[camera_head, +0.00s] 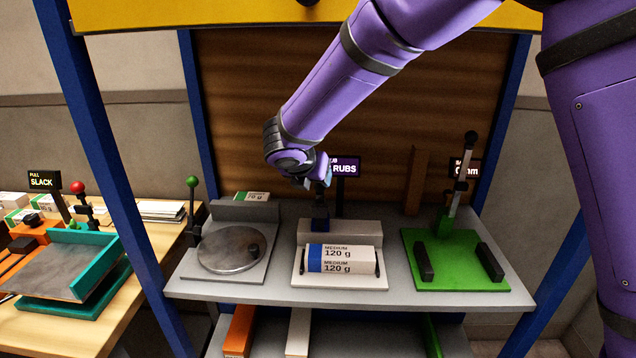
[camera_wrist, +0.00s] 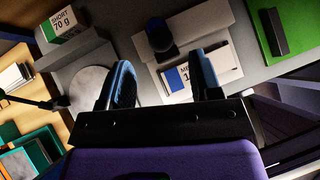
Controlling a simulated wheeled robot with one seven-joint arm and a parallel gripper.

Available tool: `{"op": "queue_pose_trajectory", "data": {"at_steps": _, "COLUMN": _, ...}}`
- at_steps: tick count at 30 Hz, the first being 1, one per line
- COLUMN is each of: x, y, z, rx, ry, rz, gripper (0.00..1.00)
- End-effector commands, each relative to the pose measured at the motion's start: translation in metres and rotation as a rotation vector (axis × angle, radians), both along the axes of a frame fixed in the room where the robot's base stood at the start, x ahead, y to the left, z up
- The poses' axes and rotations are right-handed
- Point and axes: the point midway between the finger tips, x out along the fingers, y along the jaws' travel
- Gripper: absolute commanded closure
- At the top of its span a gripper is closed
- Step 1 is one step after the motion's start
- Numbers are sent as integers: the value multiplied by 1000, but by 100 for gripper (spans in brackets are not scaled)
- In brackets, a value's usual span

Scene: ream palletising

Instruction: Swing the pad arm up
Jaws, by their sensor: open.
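The middle station, with a sign ending in "RUBS" (camera_head: 345,168), has a grey-white base. A dark blue pad arm (camera_head: 320,217) stands at its back, behind a ream (camera_head: 340,259) marked "MEDIUM 120 g" with a blue band. In the wrist view a dark, round-topped part (camera_wrist: 159,36), seemingly the pad arm, lies just beyond my fingers. My gripper (camera_head: 310,181) is above the back of this station, open and empty, its two blue-backed fingers (camera_wrist: 163,75) apart. The ream (camera_wrist: 177,84) shows partly between and behind the fingers. My wrist hides part of the sign.
A round metal plate (camera_head: 231,250) with a green-knobbed lever (camera_head: 192,183) is at the left. A green fixture (camera_head: 452,262) with black blocks and an upright lever (camera_head: 463,172) is at the right. A "SHORT 70 g" ream (camera_wrist: 60,24) lies behind the plate.

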Motion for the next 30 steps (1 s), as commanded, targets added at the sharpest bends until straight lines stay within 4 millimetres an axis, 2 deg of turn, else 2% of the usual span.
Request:
{"op": "queue_pose_trajectory", "data": {"at_steps": 6, "x": -18, "y": 6, "z": 20, "rx": 1, "ry": -1, "rz": 0, "gripper": 42}}
{"op": "queue_pose_trajectory", "data": {"at_steps": 21, "x": -23, "y": 4, "z": 27, "rx": 8, "ry": -1, "rz": -15, "gripper": 42}}
{"op": "queue_pose_trajectory", "data": {"at_steps": 23, "x": -24, "y": -5, "z": 33, "rx": 28, "ry": -6, "rz": -46, "gripper": 42}}
{"op": "queue_pose_trajectory", "data": {"at_steps": 26, "x": -28, "y": -32, "z": 51, "rx": 94, "ry": -17, "rz": -152, "gripper": 42}}
{"op": "queue_pose_trajectory", "data": {"at_steps": 30, "x": -44, "y": -88, "z": 83, "rx": 243, "ry": -45, "rz": -385, "gripper": 42}}
